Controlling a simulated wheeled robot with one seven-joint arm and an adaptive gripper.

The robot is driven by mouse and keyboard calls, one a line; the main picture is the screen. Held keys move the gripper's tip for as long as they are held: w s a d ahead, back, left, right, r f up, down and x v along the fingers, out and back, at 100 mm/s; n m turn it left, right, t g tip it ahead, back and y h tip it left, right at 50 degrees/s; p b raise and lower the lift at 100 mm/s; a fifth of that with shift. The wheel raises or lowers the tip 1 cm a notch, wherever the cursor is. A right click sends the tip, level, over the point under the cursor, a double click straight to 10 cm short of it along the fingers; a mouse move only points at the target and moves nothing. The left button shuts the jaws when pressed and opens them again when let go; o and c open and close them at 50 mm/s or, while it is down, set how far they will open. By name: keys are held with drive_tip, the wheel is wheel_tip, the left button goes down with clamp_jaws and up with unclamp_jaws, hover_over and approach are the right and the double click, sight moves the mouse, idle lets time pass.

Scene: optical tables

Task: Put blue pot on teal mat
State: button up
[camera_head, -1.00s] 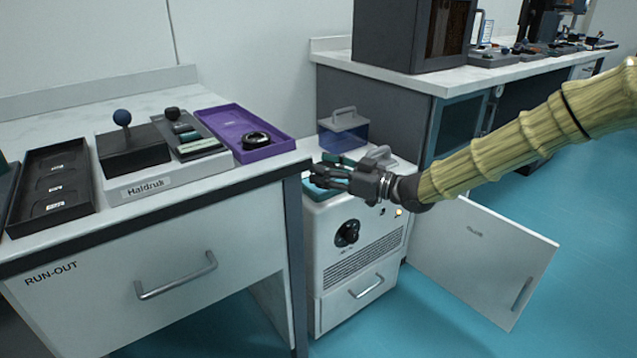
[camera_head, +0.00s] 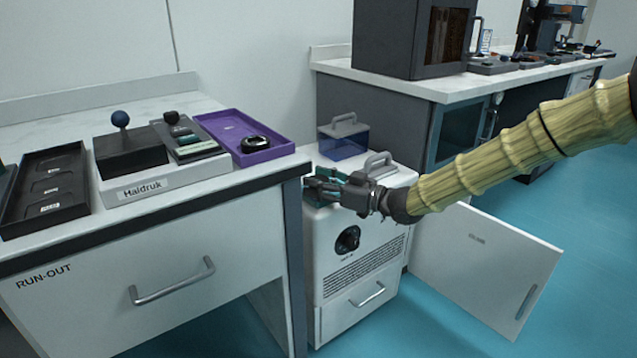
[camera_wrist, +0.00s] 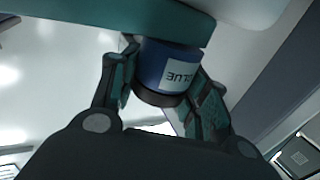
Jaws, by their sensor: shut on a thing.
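My gripper (camera_head: 318,188) is over the front left of the white cabinet unit, beside the bench. In the wrist view, my gripper (camera_wrist: 166,82) is shut on the blue pot (camera_wrist: 165,68), with a finger on each side. The pot has a white label reading BLUE and a dark band at one end. A teal slab (camera_wrist: 110,16), apparently the teal mat, lies against the pot's other end in the wrist view; whether they touch I cannot tell. In the head view the fingers hide the pot and most of the teal patch.
The white cabinet unit (camera_head: 345,278) carries a grey handle (camera_head: 381,160) and a clear blue box (camera_head: 343,142) behind my gripper. Its door (camera_head: 487,265) stands open at right. The bench at left holds a purple tray (camera_head: 283,151) and a black tray (camera_head: 45,222).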

drive_tip(key=shift+f, duration=0.1)
drive_tip(key=o, duration=1.1)
drive_tip(key=shift+f+b, duration=0.1)
drive_tip(key=shift+b, duration=0.55)
drive_tip(key=shift+s+d+r+p, duration=0.1)
drive_tip(key=shift+d+r+p, duration=0.1)
drive_tip(key=shift+r+p, duration=0.1)
drive_tip(key=p+v, duration=0.1)
drive_tip(key=v, duration=0.2)
drive_tip(key=p+v, duration=0.2)
drive_tip(key=v, duration=0.2)
drive_tip(key=p+v, duration=0.1)
drive_tip(key=v, duration=0.2)
drive_tip(key=shift+s+f, duration=0.35)
